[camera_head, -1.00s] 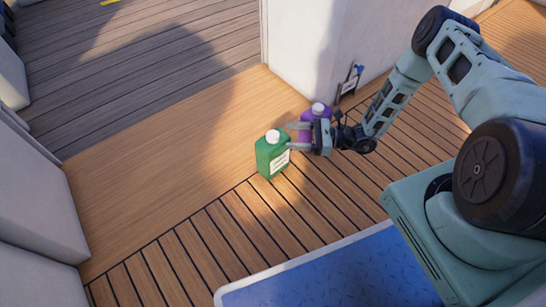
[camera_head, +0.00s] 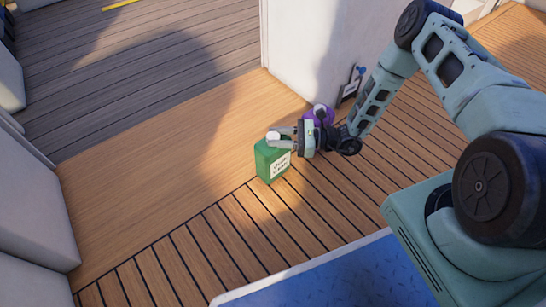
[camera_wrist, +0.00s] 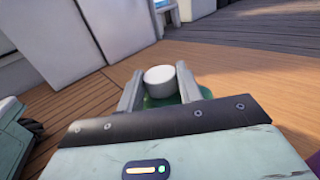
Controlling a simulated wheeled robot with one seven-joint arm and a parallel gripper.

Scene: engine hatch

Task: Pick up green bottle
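The green bottle (camera_head: 270,162) stands upright on the wooden deck, with a white cap and a white label on its front. My gripper (camera_head: 282,139) is at the top of the bottle, its fingers level with the cap. In the wrist view the white cap (camera_wrist: 160,76) lies between the two fingers of my gripper (camera_wrist: 158,86). The fingers are apart, with a narrow gap showing on each side of the cap. Most of the green body is hidden below my gripper in that view.
A purple bottle (camera_head: 322,115) stands just behind my gripper, partly hidden by it. A white wall (camera_head: 310,50) rises behind it, with a small dark item (camera_head: 351,83) against it. The deck left of the green bottle is clear.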

